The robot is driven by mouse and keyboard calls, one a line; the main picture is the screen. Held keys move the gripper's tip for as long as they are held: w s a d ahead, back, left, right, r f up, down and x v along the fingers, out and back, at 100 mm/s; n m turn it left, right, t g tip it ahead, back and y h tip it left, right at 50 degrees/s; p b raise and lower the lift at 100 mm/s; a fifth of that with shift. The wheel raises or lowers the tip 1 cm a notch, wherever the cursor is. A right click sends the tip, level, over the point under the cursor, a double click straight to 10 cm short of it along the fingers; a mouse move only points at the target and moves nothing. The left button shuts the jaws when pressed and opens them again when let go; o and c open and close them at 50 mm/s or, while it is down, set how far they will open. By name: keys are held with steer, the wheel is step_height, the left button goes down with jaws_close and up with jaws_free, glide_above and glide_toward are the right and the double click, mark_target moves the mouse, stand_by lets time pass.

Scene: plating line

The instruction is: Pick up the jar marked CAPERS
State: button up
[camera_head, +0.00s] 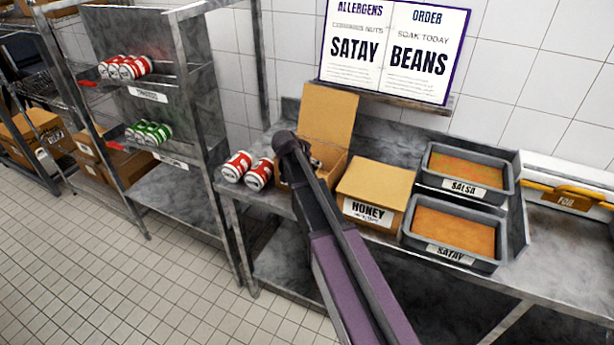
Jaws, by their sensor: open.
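No jar that I can read as CAPERS shows in the head view. An open cardboard box (328,122) with its lid raised stands on the steel counter. Something small and dark shows inside it, but my arm covers much of the box and I cannot tell what it is. My arm (352,285) reaches up from the bottom edge, and its dark joint is in front of the box. I cannot make out my gripper's fingers; they are hidden or outside the picture.
Two red-and-white cans (237,166) lie left of the open box. A closed HONEY box (375,190), a SALSA tray (466,190) and a SATAY tray (450,254) are to the right. A steel shelf (172,190) with red and green cans stands left. The tiled floor (90,270) is clear.

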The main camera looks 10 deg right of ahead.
steer(key=shift+b+x, duration=0.4)
steer(key=shift+x, duration=0.5)
steer(key=shift+r, duration=0.1)
steer(key=c, duration=1.3)
steer(key=shift+r, duration=0.15)
step_height(320, 180, up, 10)
steer(key=p, duration=1)
steer(key=shift+f, duration=0.2)
